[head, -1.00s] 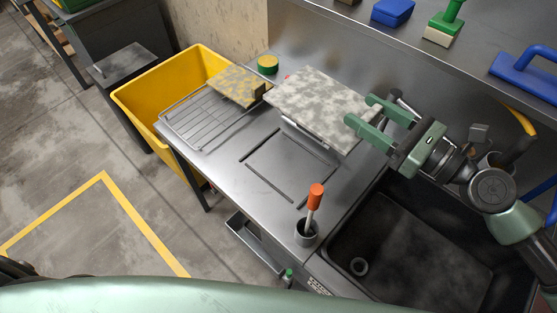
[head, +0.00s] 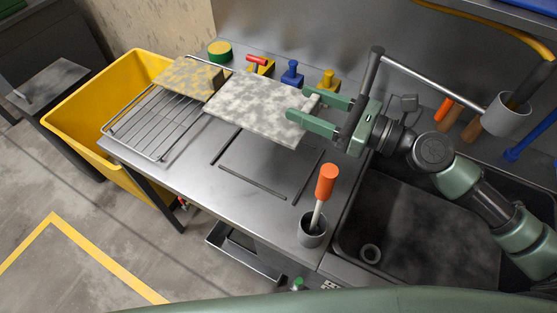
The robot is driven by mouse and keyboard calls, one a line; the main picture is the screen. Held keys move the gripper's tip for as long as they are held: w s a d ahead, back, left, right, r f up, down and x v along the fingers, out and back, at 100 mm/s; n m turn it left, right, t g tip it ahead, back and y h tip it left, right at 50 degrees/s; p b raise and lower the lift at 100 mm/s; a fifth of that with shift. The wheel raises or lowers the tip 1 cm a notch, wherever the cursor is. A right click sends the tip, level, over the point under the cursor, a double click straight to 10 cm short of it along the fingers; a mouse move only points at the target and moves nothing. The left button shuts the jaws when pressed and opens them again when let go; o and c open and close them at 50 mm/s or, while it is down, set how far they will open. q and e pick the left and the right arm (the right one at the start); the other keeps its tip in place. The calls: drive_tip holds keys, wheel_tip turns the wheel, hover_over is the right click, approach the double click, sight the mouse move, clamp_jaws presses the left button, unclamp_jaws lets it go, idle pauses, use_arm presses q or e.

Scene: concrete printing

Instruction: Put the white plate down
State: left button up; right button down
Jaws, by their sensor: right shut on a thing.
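The white plate (head: 255,108), a flat slab mottled with grey, is in the head view over the back part of the steel worktop (head: 190,170). My right gripper (head: 296,108) comes from the right and is shut on the plate's right edge. The plate lies roughly level, just behind a dark-lined square (head: 262,168) on the worktop. I cannot tell how high the plate is above the top; its underside is hidden. My left gripper is not in view.
A wire rack (head: 150,125) with a yellow-grey block (head: 190,78) stands left of the plate. Small coloured tools (head: 291,74) stand behind it. A grey cup (head: 312,232) with an orange-handled tool is in front, beside the black sink (head: 420,230). A yellow bin (head: 75,110) is at the left.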

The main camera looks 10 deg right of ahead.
drive_tip(key=shift+f+b, duration=2.4)
drive_tip(key=shift+f, duration=6.85)
drive_tip(key=shift+f, duration=0.2)
drive_tip(key=c, duration=0.5)
unclamp_jaws()
drive_tip(key=shift+r, duration=0.15)
drive_tip(key=v, duration=1.2)
drive_tip(key=shift+s+b, duration=0.1)
drive_tip(key=shift+b, duration=0.3)
